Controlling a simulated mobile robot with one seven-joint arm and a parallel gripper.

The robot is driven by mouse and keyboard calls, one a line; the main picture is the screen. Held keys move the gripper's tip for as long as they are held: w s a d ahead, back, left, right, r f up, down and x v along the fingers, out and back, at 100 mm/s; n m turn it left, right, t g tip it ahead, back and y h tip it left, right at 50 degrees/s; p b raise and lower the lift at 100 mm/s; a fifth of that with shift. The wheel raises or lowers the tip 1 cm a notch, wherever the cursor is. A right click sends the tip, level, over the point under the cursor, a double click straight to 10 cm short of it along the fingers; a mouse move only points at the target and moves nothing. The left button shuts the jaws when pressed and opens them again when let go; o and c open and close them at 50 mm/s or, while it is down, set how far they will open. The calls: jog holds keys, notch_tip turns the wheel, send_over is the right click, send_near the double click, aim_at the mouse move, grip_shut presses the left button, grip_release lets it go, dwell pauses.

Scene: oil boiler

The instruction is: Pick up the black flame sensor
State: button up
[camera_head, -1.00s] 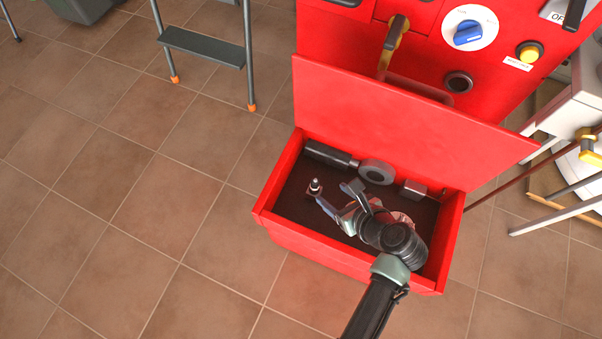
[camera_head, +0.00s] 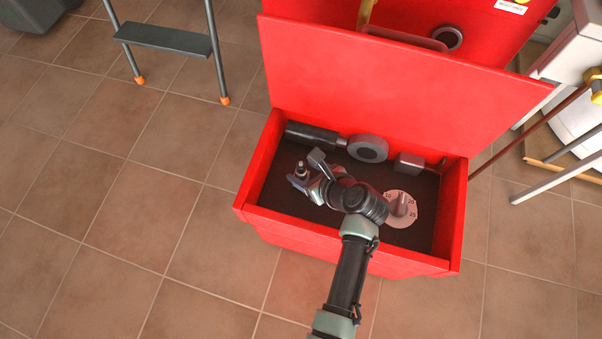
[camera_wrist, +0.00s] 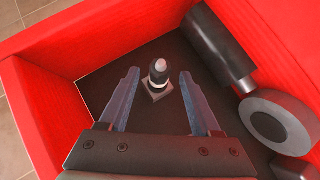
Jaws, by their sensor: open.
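The small upright piece with a black body, a pale ring and a rounded tip on a square base looks like the black flame sensor (camera_wrist: 158,78). It stands on the dark floor of the red box, near its left end, and also shows in the head view (camera_head: 301,170). My gripper (camera_wrist: 159,74) is open, with one finger on each side of the piece in the wrist view. The piece appears at fingertip level, with visible space to both fingers. Whether the fingers are low enough to surround it fully cannot be told.
The red box (camera_head: 250,190) has raised walls and an upright red panel (camera_head: 400,75) behind. A black cylinder (camera_wrist: 215,45), a grey ring (camera_wrist: 277,120) and a small grey block (camera_head: 409,165) lie along the back. A numbered dial (camera_head: 402,208) lies at the right.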

jog(key=b+x, duration=0.4)
jog(key=shift+w+a+f, duration=0.1)
jog(key=shift+a+f, duration=0.1)
jog(key=shift+f, duration=0.15)
jog(key=shift+w+a, duration=0.1)
jog(key=shift+w, duration=0.05)
grip_shut()
